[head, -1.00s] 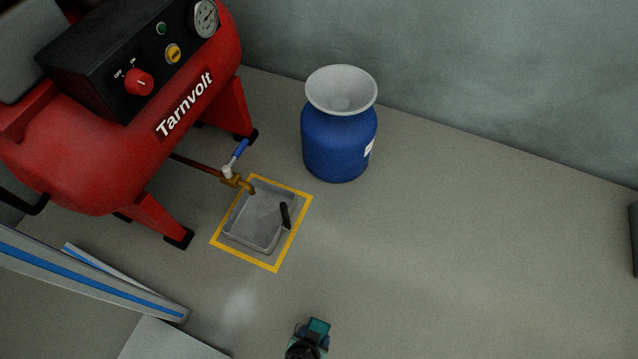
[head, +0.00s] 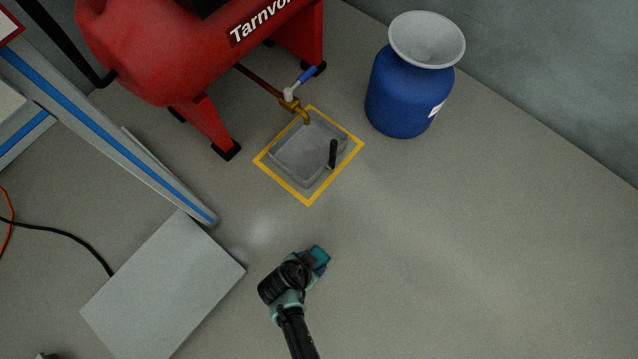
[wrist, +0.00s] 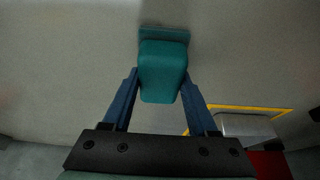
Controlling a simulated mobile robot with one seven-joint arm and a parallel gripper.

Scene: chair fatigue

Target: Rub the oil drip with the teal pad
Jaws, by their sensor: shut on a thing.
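The teal pad (wrist: 163,66) is a block with a wider flat base, held between the blue fingers of my gripper (wrist: 160,84) in the wrist view. In the head view, my gripper (head: 308,264) is at lower centre with the teal pad (head: 320,255) at its tip, over bare floor. They are in front of the yellow-framed tray. I cannot clearly make out an oil drip. A pale, soft-edged patch (head: 259,229) shows on the floor left of the pad; I cannot tell whether it is a sheen or light.
A grey tray (head: 283,158) with a black handle sits inside a yellow floor outline (head: 330,187), under a brass tap (head: 291,103). A red compressor (head: 150,60) stands at upper left, a blue drum (head: 397,100) at upper right. A grey panel (head: 165,285) lies left. Floor on the right is clear.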

